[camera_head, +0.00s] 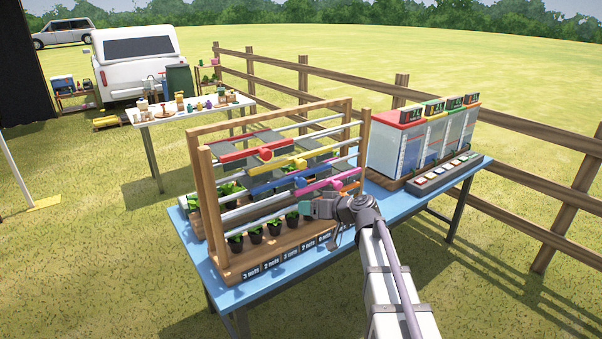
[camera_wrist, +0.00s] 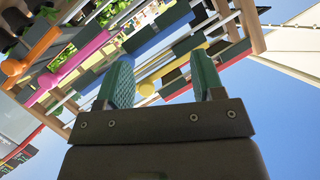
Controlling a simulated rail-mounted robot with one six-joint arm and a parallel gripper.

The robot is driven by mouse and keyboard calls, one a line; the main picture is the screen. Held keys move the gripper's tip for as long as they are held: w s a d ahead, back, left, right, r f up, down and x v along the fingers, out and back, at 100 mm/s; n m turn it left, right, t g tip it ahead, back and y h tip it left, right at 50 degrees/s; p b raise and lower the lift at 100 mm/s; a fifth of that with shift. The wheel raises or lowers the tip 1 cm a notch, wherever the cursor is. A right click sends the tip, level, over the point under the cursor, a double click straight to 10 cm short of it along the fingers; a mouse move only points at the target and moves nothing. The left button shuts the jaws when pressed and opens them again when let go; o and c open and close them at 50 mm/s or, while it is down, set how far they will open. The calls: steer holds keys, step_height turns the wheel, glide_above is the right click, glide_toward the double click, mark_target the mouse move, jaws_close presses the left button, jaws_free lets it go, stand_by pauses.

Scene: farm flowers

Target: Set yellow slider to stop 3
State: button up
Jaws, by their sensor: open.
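The yellow slider (camera_head: 292,166) is a yellow bar with a round knob, on rails in a wooden frame (camera_head: 204,195). In the head view it sits below a red slider (camera_head: 248,155) and above a blue slider (camera_head: 275,184). In the wrist view the yellow slider's knob (camera_wrist: 147,88) shows between the two green finger pads. My gripper (camera_head: 308,209) is open and empty, in front of the frame at its lower right. It also shows large in the wrist view (camera_wrist: 164,85). I cannot tell the distance from fingertips to knob. Stop marks on the yellow rail are not readable.
Pink (camera_head: 319,187) and orange (camera_head: 350,179) sliders lie below the blue one. Potted plants (camera_head: 255,234) stand in the frame's base. A row of boxes with coloured lids (camera_head: 400,118) stands on the blue table (camera_head: 240,294) at right. A wooden fence (camera_head: 520,125) runs behind.

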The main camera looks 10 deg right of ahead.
mark_target(303, 165)
steer(key=w+d+r+n+t+h, duration=0.2)
steer(key=w+d+r+t, duration=0.2)
steer(key=w+r+t, duration=0.25)
steer(key=shift+g, duration=0.25)
steer(key=x, duration=1.1)
steer(key=shift+d+f, duration=0.1)
steer(key=shift+f, duration=0.2)
steer(key=shift+s, duration=0.1)
steer(key=c, duration=1.1)
jaws_close()
